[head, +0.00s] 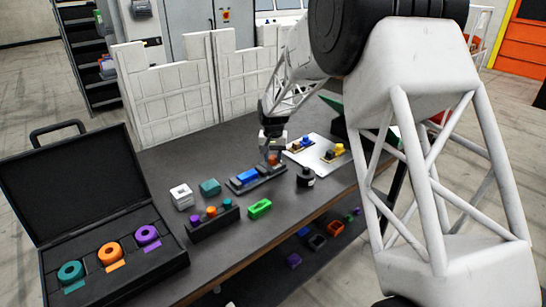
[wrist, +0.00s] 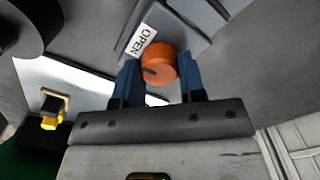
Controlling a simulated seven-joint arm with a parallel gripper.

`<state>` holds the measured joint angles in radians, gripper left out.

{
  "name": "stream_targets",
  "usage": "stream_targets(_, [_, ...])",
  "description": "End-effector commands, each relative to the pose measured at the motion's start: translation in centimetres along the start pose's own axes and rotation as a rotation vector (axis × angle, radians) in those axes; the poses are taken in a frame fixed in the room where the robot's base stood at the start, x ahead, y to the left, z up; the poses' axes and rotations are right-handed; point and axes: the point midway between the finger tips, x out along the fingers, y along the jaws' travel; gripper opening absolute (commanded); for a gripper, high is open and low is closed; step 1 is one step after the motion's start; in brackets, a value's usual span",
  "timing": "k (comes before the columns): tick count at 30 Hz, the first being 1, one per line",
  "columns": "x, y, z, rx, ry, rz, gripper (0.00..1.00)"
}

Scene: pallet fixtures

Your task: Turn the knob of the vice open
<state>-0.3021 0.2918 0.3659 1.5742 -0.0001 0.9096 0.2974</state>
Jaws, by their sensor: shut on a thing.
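The vice (head: 238,186) is a dark grey fixture on the table, with a blue block (head: 247,177) in it. Its orange round knob (head: 273,160) is at its right end, just under my gripper (head: 272,148). In the wrist view the knob (wrist: 159,64) sits between the two blue fingers of my gripper (wrist: 158,72), with a dark mark on its face. My gripper is shut on the knob. A white label reading OPEN (wrist: 141,40) lies beside the knob on the grey vice body (wrist: 182,32). The far side of the knob is partly hidden in the head view.
A black round bottle (head: 306,178) stands close right of the vice. A green block (head: 260,209), a rack of coloured pegs (head: 213,222), and white and teal blocks lie nearer. A white board (head: 316,158) lies behind; an open black case (head: 150,268) is at left.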

Motion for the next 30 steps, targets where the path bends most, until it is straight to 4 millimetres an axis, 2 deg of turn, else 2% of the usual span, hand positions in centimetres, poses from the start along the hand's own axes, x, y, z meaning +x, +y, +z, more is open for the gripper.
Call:
stream_targets(14, [-0.05, 0.01, 0.01, 0.021, 0.000, 0.000, 0.13])
stream_targets(15, [-0.05, 0.01, 0.01, 0.021, 0.000, 0.000, 0.40])
stream_targets(19, [-0.04, 0.01, 0.01, 0.020, 0.000, 0.000, 0.60])
stream_targets(20, [-0.03, 0.01, 0.01, 0.020, 0.000, 0.000, 0.63])
stream_targets(30, [-0.18, 0.00, 0.00, 0.020, 0.000, 0.000, 0.63])
